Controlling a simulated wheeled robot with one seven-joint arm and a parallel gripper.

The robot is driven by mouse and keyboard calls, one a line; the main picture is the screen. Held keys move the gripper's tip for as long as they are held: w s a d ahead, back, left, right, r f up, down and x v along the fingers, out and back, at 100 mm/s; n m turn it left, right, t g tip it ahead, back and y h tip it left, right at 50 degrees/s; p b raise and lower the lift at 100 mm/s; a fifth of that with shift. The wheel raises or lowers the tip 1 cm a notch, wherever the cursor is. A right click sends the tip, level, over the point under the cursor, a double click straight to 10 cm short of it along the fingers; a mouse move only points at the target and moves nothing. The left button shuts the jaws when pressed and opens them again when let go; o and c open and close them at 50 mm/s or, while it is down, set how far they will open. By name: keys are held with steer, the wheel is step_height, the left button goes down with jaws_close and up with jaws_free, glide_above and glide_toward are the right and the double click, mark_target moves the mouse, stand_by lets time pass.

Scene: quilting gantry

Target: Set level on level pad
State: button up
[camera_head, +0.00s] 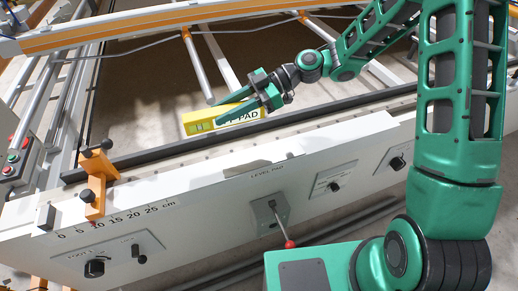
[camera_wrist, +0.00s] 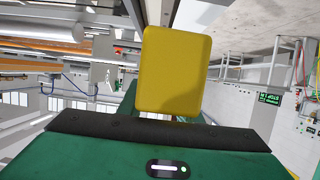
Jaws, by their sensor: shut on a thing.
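The yellow level (camera_head: 203,122) is held in my gripper (camera_head: 258,104), beyond the white front beam in the head view. In the wrist view the level's plain yellow face (camera_wrist: 177,70) shows between the fingers.
An orange clamp (camera_head: 96,185) stands on the beam's left by a centimetre scale. A lever with a red knob (camera_head: 289,243) and several dark knobs sit on the beam face. A black rail (camera_head: 150,157) runs behind the beam. Pale bars (camera_head: 196,66) lie behind the level.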

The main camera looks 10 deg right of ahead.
steer(key=s+d+f, duration=0.1)
steer(key=d+f, duration=0.1)
steer(key=d, duration=0.1)
steer(key=s+d+f, duration=0.2)
steer(key=d, duration=0.1)
steer(key=s+d+f, duration=0.1)
steer(key=d+f, duration=0.1)
steer(key=d, duration=0.1)
steer(key=shift+s+d+f, duration=0.25)
steer(key=shift+d+f, duration=0.1)
steer(key=shift+d, duration=0.05)
steer(key=shift+f, duration=2.05)
steer(key=o, duration=1.3)
steer(key=shift+d, duration=0.1)
steer(key=shift+c, duration=0.2)
steer(key=v, duration=1.2)
steer(key=shift+w, duration=0.1)
